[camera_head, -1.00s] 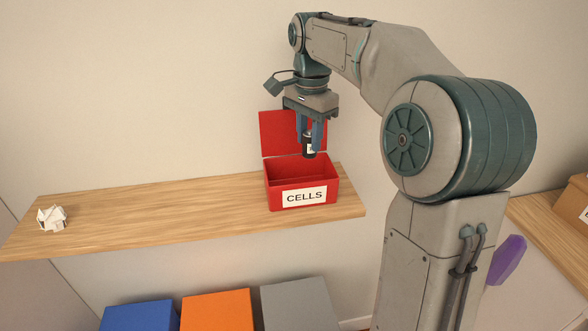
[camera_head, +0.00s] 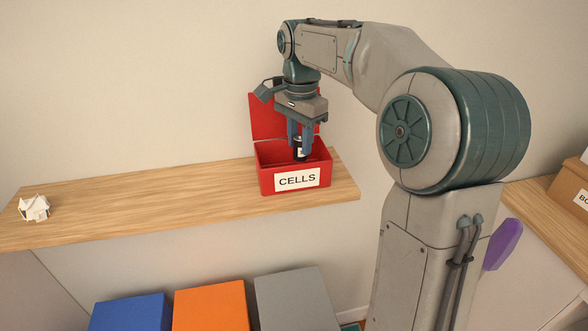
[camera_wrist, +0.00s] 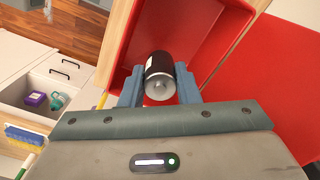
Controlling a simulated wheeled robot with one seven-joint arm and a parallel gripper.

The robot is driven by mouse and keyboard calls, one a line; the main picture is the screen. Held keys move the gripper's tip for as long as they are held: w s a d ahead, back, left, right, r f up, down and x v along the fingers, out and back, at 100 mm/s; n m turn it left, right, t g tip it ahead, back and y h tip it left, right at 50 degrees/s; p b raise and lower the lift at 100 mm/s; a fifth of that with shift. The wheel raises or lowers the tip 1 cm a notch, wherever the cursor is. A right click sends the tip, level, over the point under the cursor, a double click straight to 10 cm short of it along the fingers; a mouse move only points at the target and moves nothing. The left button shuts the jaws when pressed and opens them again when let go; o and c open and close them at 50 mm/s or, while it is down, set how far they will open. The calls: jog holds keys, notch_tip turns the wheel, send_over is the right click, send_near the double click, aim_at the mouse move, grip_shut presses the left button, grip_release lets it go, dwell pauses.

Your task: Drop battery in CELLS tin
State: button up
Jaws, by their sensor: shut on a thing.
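The red CELLS tin (camera_head: 265,182) stands on the wooden shelf with its lid (camera_head: 268,116) open at the back and a white label on its front. My gripper (camera_head: 301,150) points down over the tin's opening. It is shut on a dark battery (camera_head: 299,152), held upright, its lower end around rim level. In the wrist view the battery (camera_wrist: 160,76) sits between the two fingers (camera_wrist: 158,88), with the red tin's interior (camera_wrist: 190,30) behind it. The tin's floor below the battery is partly hidden in the head view.
Crumpled white paper (camera_head: 34,208) lies at the shelf's (camera_head: 130,205) left end; the shelf between is clear. Blue (camera_head: 130,312), orange (camera_head: 210,305) and grey (camera_head: 295,298) boxes stand below. A cardboard box (camera_head: 570,185) and purple object (camera_head: 503,245) are at right. The wrist view shows an open drawer (camera_wrist: 45,92).

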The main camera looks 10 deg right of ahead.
jog(key=o, duration=1.1)
notch_tip(320, 180, up, 14)
jog(key=shift+f+p, duration=0.1)
jog(key=shift+p, duration=0.2)
jog(key=s+f+n+t+b, duration=0.1)
jog(key=s+f+n, duration=0.3)
jog(key=s+f, duration=0.4)
jog(key=s+f+n+t+b, duration=0.1)
jog(key=s+f+n, duration=0.3)
jog(key=s+f, duration=0.4)
jog(key=s+f+n+t+b, duration=0.1)
jog(key=s+f+n, duration=0.3)
jog(key=s+f, duration=0.4)
jog(key=shift+f+t, duration=0.4)
jog(key=shift+f, duration=0.25)
